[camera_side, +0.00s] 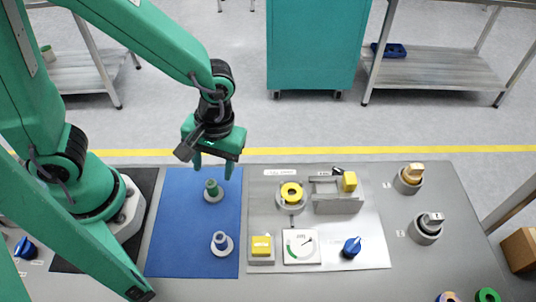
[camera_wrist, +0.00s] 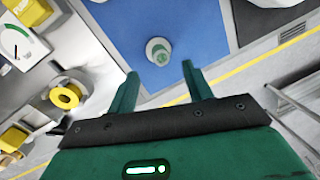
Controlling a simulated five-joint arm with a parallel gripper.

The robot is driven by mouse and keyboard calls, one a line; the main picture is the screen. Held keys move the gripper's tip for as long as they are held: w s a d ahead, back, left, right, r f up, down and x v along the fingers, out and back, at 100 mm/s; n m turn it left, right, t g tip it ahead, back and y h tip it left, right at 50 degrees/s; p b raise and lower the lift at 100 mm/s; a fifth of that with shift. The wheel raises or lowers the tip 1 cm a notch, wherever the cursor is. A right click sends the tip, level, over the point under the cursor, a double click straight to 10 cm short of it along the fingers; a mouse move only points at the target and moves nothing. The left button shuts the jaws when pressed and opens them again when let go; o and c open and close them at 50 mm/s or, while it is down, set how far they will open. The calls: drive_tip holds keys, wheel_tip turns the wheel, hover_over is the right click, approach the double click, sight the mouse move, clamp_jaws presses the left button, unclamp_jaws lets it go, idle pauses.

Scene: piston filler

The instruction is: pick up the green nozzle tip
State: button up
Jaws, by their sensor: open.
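The green nozzle tip (camera_side: 211,187) stands upright on a pale round base on the blue mat (camera_side: 180,247) in the side view. It also shows in the wrist view (camera_wrist: 160,56), seen nearly from above, ahead of my fingertips. My gripper (camera_side: 213,168) hangs above the mat, over and close to the green tip, with its two green fingers apart. In the wrist view my gripper (camera_wrist: 160,78) is open and empty, and the tip lies beyond the gap between the fingers, not touching them.
A grey-white tip (camera_side: 221,240) stands on the mat nearer the front. Right of the mat is a metal panel (camera_side: 375,247) with a yellow ring (camera_side: 291,192), a yellow button (camera_side: 261,246), a dial (camera_side: 303,246), a blue knob (camera_side: 351,247) and a bracket (camera_side: 336,194). The mat's middle is clear.

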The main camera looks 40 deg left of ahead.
sight(212, 182)
drive_tip(key=shift+s+f, duration=0.15)
drive_tip(key=shift+f, duration=0.6)
drive_tip(key=shift+s+a+f, duration=0.15)
drive_tip(key=shift+s+f, duration=0.05)
drive_tip(key=shift+f, duration=1.1)
drive_tip(key=shift+s+a+f, duration=0.1)
drive_tip(key=shift+s+f, duration=0.1)
drive_tip(key=shift+f, duration=1.1)
clamp_jaws()
